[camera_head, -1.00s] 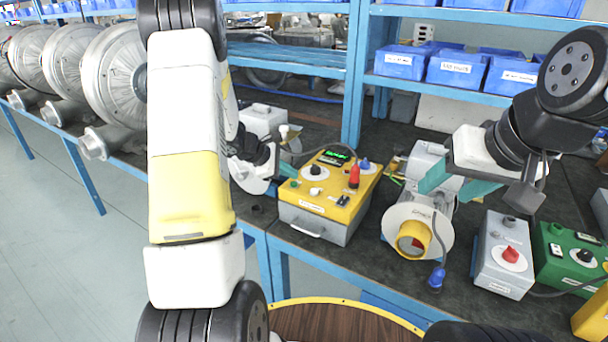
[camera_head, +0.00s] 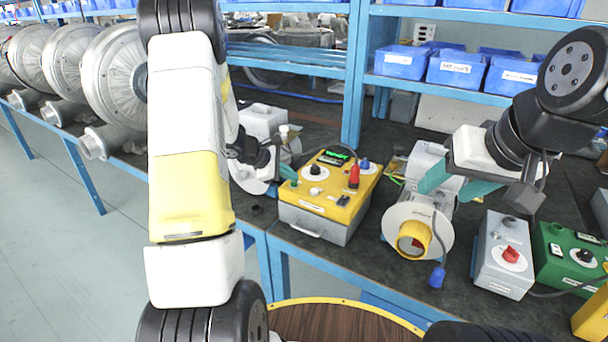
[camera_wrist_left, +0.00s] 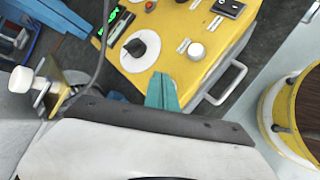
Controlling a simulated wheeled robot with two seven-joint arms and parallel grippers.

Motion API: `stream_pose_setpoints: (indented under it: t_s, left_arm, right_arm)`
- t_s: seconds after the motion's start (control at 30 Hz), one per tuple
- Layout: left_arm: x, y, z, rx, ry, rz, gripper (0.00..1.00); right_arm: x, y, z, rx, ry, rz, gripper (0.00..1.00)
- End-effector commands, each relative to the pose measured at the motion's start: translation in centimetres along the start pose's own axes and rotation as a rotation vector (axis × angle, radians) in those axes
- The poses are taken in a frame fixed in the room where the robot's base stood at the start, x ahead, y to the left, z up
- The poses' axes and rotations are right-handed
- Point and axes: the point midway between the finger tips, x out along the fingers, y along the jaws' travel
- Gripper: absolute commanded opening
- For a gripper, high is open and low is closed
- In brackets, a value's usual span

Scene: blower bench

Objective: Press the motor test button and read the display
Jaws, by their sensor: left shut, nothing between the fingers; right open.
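The yellow-topped test box (camera_head: 352,197) stands on the bench with a lit green display (camera_head: 333,157), too small to read, and a black knob on a white dial (camera_head: 314,172). The display also shows partly in the left wrist view (camera_wrist_left: 112,22). My left gripper (camera_head: 291,180) is shut and empty, its teal tips at the box's left front corner, over where a green button showed. They hide that button; I cannot tell whether they touch it. In the left wrist view the tips (camera_wrist_left: 161,86) are beside the dial. My right gripper (camera_head: 458,186) is open over the blower.
A blower with a yellow-ringed outlet (camera_head: 413,240) stands right of the box. Further right are a grey box with a red knob (camera_head: 510,254) and a green box (camera_head: 572,256). A red plug-like part (camera_head: 353,178) rises from the test box's panel.

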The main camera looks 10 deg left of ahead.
Motion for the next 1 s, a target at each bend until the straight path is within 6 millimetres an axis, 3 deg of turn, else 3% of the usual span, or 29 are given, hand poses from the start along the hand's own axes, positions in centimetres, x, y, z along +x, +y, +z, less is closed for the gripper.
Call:
stream_pose_setpoints:
  t_s: [1.0]
  left_arm:
    - [-0.08, 0.07, 0.02, 0.002, 0.001, 0.001, 0.0]
  right_arm:
    - [0.0, 0.0, 0.0, 0.0, 0.0, 0.0, 0.55]
